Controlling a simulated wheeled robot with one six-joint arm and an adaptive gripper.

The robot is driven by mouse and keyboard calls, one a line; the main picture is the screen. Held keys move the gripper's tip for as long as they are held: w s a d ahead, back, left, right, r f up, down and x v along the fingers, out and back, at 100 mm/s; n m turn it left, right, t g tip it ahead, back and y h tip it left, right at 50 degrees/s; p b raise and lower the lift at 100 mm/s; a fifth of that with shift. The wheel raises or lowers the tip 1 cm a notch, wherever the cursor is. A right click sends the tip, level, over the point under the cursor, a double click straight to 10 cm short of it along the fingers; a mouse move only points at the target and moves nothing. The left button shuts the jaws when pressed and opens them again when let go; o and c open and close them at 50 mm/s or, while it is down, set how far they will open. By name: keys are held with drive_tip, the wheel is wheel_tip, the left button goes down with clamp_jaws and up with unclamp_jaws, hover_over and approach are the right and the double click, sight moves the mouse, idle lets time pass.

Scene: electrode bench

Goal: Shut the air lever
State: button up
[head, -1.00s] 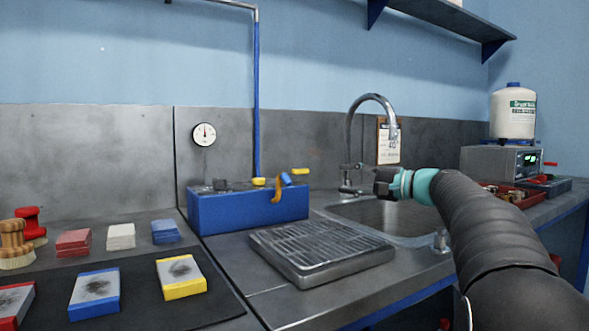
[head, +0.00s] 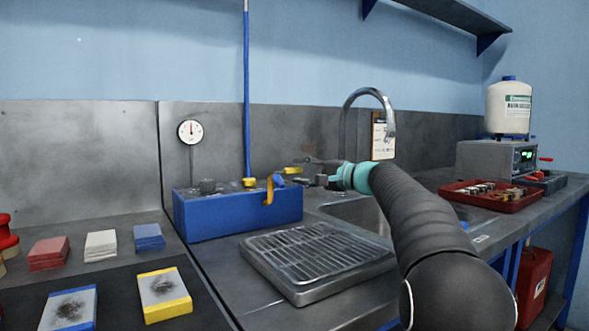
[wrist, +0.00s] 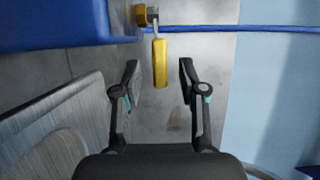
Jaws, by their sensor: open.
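The air lever is a yellow handle (wrist: 160,64) on a brass valve (wrist: 146,15) at the blue hose, top middle in the wrist view. In the head view its yellow handle (head: 293,170) shows above the right part of the blue box (head: 236,214). It sticks out sideways toward my gripper. My gripper (head: 312,171) is open and empty, just right of the handle. In the wrist view my gripper (wrist: 160,78) has a finger on each side of the handle's free end. I see no contact, and the depth between them is hard to tell.
A blue hose (head: 246,90) rises from the box along the wall. A metal rack (head: 315,255) lies in front, and a tap (head: 366,95) stands behind my arm.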

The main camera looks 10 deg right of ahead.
drive_tip(key=shift+x, duration=1.4)
clamp_jaws()
